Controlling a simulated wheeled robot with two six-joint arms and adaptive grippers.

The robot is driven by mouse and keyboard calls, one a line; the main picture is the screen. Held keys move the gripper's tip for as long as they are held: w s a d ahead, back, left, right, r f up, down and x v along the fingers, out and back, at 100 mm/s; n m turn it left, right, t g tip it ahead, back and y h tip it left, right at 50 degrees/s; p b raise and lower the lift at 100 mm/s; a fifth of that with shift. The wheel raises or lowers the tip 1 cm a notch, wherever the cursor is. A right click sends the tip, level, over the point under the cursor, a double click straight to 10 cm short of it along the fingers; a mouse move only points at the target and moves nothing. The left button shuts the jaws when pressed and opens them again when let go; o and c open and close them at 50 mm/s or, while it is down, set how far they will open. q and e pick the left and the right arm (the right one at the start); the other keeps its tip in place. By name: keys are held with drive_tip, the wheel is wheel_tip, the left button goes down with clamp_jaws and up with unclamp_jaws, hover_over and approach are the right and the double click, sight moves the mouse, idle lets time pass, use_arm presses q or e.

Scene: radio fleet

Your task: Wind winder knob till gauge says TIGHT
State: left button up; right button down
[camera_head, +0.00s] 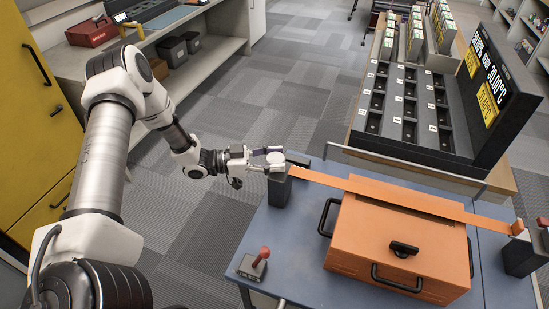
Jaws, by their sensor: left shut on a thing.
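My left gripper (274,158) reaches in from the left and is shut at a dark post (279,190) on the left edge of the blue table. The winder knob between its fingers is mostly hidden by them. An orange strap (405,197) runs from this post across the top of an orange case (385,245) to a dark post (521,257) at the right. The strap looks flat and straight. I cannot make out a gauge or the word TIGHT. My right gripper is not in view.
A small red-topped lever (262,257) stands on the table's front left. The case has dark handles. Behind the table are a slotted black rack (405,105) and a display board (488,85). Grey floor (270,75) lies open at the back. Yellow cabinets (35,110) stand left.

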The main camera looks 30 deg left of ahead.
use_arm(q)
drive_tip(key=shift+m+g+h+b, duration=0.35)
drive_tip(key=shift+m+g+h, duration=0.85)
drive_tip(key=shift+g, duration=0.6)
drive_tip(key=o, duration=1.1)
drive_tip(key=shift+o, duration=0.4)
drive_tip(key=shift+w+d, duration=0.1)
drive_tip(key=v, duration=1.2)
drive_tip(key=shift+w, duration=0.1)
